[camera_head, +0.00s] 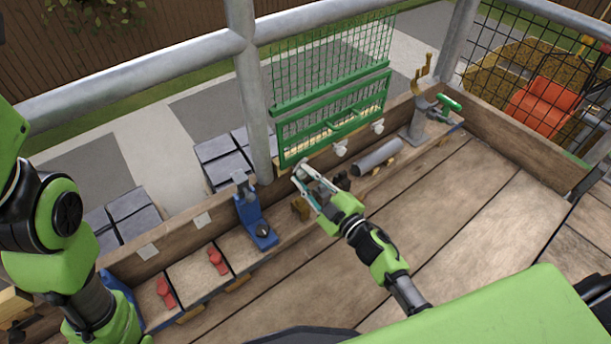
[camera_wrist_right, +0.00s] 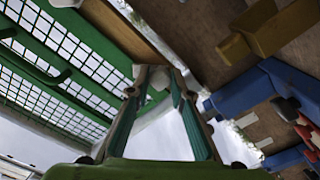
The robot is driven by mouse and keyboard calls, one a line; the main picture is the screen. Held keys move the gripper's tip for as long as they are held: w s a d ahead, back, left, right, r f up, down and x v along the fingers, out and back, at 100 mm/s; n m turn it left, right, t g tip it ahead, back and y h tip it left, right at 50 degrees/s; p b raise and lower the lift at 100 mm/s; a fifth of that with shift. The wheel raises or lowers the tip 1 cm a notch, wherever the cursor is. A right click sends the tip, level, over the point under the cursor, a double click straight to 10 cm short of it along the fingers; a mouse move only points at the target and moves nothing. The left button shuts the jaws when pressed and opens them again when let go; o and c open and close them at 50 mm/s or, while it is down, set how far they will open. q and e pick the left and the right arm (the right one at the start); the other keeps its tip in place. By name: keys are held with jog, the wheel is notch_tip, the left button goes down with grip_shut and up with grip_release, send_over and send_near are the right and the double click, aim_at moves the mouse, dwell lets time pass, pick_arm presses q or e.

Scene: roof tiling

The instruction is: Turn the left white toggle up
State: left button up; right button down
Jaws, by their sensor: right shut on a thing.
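Two white toggles show on the wooden rail in the head view, a middle one (camera_head: 340,148) and a right one (camera_head: 377,127). The left white toggle (camera_wrist_right: 158,82) shows as a pale piece between the fingertips in the right wrist view. My right gripper (camera_head: 300,170) is at the rail left of the other two toggles, below the green mesh frame (camera_head: 290,138). Its fingers (camera_wrist_right: 157,77) close on the left toggle and hide most of it, so I cannot tell its tilt. My left arm is at the left edge; its gripper is out of view.
A blue clamp-like tool (camera_head: 255,220) stands left of my right gripper, with red-handled pieces (camera_head: 217,260) further left. A grey cylinder (camera_head: 377,158) and a grey post with a green handle (camera_head: 425,118) are to the right. The plank floor (camera_head: 460,200) is clear.

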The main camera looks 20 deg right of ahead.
jog(key=n, duration=0.4)
jog(key=shift+n, duration=2.8)
jog(key=c, duration=1.8)
grip_release()
jog(key=v, duration=1.2)
